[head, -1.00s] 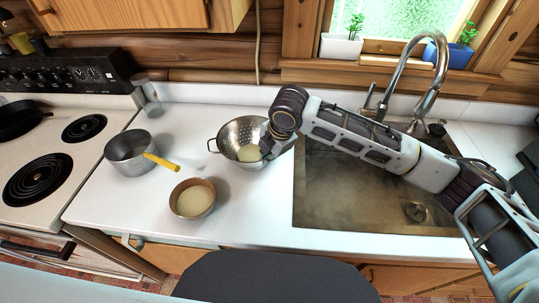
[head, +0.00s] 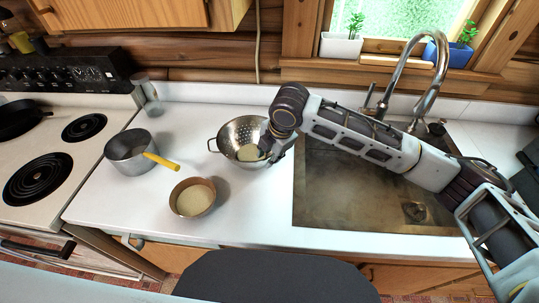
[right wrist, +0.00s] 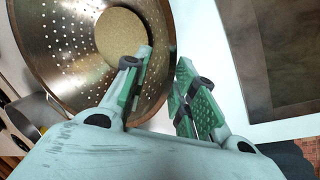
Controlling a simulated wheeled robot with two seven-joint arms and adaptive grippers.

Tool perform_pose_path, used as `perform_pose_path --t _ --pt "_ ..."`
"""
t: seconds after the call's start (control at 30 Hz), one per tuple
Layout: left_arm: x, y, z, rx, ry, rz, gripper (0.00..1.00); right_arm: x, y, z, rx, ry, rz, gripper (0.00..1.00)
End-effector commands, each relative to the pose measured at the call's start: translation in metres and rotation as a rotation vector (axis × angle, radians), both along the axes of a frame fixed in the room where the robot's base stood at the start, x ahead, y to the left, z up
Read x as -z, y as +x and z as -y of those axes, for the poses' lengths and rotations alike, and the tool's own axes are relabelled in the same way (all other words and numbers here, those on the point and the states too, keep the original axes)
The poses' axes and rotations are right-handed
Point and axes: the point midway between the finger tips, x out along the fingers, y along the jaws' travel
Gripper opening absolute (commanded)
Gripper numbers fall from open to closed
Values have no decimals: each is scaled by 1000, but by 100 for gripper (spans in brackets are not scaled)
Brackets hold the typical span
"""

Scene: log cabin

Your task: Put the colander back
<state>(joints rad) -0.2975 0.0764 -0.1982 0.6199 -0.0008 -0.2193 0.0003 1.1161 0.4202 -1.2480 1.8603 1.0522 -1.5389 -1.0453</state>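The metal colander (head: 229,138) stands upright on the white counter, left of the sink. It has a loop handle on its left side, and a round beige thing (right wrist: 122,36) lies inside it. My right gripper (head: 274,152) is at the colander's right side. In the right wrist view, the colander (right wrist: 62,55) fills the upper left. The fingers of my right gripper (right wrist: 166,62) are apart there, one over the colander's inside and the other outside its rim. Whether either finger touches the rim is unclear. My left gripper is not in view.
A saucepan (head: 128,150) with a yellow handle and a brown bowl (head: 193,203) of pale contents stand left of the colander. The sink (head: 350,190) and its tall faucet (head: 398,68) are right. A stove (head: 55,140) is far left. The counter front is mostly clear.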

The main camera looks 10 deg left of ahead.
Motion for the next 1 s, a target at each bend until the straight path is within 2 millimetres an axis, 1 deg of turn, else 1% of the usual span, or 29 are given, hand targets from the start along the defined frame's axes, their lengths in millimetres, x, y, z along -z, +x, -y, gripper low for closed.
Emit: perform_pose_path --t 0.27,0.43,0.57,0.7,0.8,1.0 --pt "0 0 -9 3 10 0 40 -29 -5 6 1 1 3 27" --pt "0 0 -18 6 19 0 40 -53 -10 12 0 1 3 27" --pt "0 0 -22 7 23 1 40 -72 -15 15 -1 1 3 27" --pt "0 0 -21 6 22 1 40 -91 -18 19 0 1 3 27" --pt "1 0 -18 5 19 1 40 -101 -21 22 2 1 3 27" --pt "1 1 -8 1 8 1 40 -111 -23 24 0 0 1 27"
